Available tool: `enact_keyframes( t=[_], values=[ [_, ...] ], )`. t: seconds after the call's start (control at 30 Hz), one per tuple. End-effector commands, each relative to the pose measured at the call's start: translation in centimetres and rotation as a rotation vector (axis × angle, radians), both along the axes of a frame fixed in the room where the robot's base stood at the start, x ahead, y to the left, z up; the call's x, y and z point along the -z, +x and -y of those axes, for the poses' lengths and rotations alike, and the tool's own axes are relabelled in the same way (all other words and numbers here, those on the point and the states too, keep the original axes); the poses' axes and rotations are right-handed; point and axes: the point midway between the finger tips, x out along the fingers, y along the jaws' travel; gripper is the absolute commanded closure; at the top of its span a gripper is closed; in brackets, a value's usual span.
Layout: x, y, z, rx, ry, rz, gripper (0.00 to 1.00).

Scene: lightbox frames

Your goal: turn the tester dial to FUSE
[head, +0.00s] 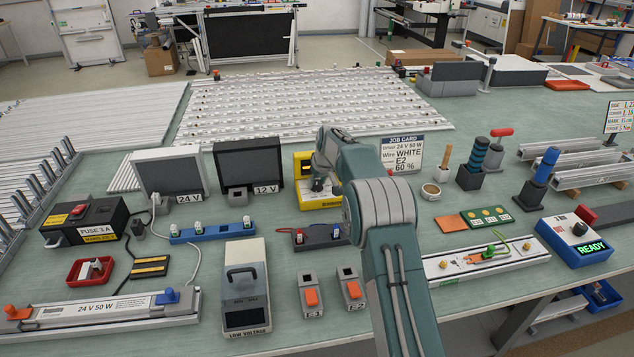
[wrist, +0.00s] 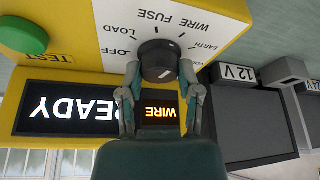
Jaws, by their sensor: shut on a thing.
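The yellow tester (head: 305,168) stands at the back middle of the bench, partly hidden by my arm in the head view. The wrist view shows its face (wrist: 225,12) upside down, with the dark dial (wrist: 158,60) amid printed labels including OFF, LOAD, FUSE, WIRE and EARTH. My gripper (wrist: 159,78) is shut on the dial, one finger on each side. The small amber display (wrist: 160,113) reads WIRE. The larger display (wrist: 70,108) reads READY. A green TEST button (wrist: 23,36) sits at the left.
The 12 V unit (head: 248,160) stands close left of the tester, and the 24 V unit (head: 170,172) is farther left. The job card (head: 402,152) stands to the right. A connector strip (head: 318,238) and orange switches (head: 311,297) lie in front.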

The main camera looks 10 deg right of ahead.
Motion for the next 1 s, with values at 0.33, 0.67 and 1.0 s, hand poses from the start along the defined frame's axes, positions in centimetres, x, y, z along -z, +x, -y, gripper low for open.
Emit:
enact_keyframes(
  t=[0.33, 0.67, 1.0],
  values=[
    [0.76, -0.13, 0.24, -0.307, 0.002, -0.013, 1.00],
    [0.80, -0.13, 0.22, -0.519, 0.001, -0.014, 1.00],
    [0.80, -0.14, 0.24, -0.601, 0.001, -0.015, 1.00]
  ],
)
